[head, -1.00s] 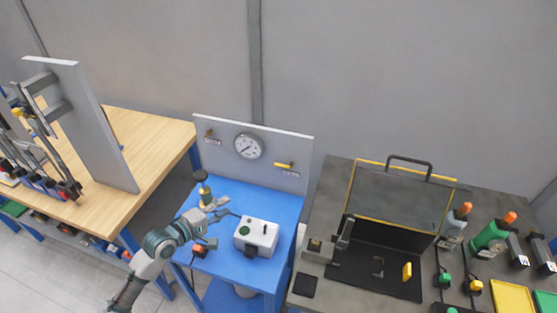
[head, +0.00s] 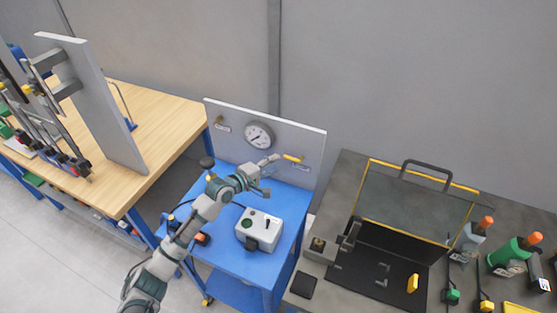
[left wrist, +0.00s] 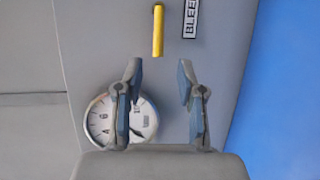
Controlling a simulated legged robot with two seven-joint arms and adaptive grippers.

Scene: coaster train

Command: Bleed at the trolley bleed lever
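The yellow bleed lever (head: 294,158) is on the right part of the grey upright panel (head: 231,112) at the back of the blue trolley. In the left wrist view the lever (left wrist: 158,30) stands just beyond and between my open fingertips, beside a label reading "BLEE", cut off. My left gripper (head: 269,171) is in front of the panel, just left of and below the lever. In the left wrist view my left gripper (left wrist: 158,70) is open and empty, apart from the lever. My right gripper is not in view.
A round gauge (head: 259,135) is on the panel, with another lever (head: 219,120) at left. A white box (head: 259,229) stands on the blue trolley top (head: 216,253). A wooden bench (head: 160,110) is left, a grey bench (head: 345,170) with a case and bottles right.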

